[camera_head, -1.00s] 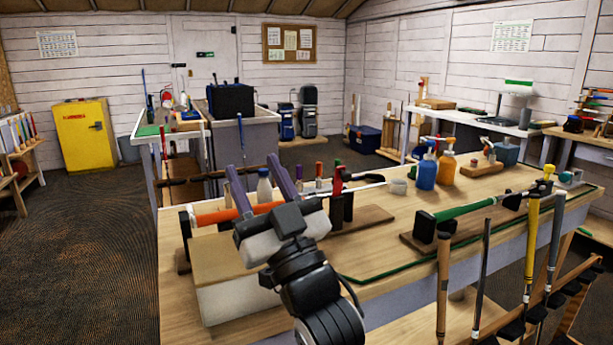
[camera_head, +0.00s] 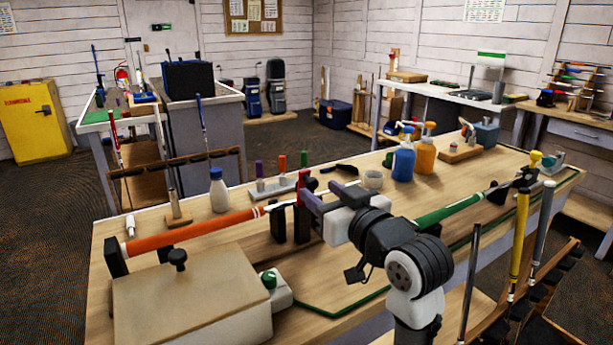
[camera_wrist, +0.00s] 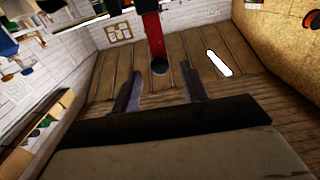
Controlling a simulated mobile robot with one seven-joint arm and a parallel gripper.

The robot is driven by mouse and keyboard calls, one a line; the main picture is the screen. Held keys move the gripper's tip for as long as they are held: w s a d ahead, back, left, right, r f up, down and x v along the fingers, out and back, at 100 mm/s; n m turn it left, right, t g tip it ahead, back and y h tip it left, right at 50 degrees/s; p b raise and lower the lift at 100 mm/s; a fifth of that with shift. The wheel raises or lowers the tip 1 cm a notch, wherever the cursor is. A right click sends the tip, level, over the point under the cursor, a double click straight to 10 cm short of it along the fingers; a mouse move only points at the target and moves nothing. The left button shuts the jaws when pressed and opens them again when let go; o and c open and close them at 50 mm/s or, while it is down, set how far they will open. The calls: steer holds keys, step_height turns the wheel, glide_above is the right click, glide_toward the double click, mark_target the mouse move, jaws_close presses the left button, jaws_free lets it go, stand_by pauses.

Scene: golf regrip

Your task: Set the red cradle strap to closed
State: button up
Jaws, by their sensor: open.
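The red cradle strap (camera_head: 303,191) stands raised above a black cradle (camera_head: 278,222) on the workbench. My gripper (camera_head: 309,207) is beside it on the right, its purple-grey fingers pointing left toward the strap. In the wrist view, the strap (camera_wrist: 152,36) hangs into the picture from the top, with a dark round end (camera_wrist: 159,67). That end lies between the lines of my two spread fingers (camera_wrist: 160,84), near their tips. My gripper is open, and I cannot tell whether a finger touches the strap. A club with an orange-red grip (camera_head: 195,230) lies across the cradle.
A wooden-topped box (camera_head: 190,300) stands at the front left of the bench. A green-gripped club (camera_head: 450,208) lies to the right, and upright clubs stand at the front right.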

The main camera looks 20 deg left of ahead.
mark_target(314, 186)
steer(key=p+x, duration=0.1)
steer(key=x, duration=0.5)
steer(key=shift+w+a, duration=0.1)
steer(key=shift+c, duration=0.2)
jaws_close()
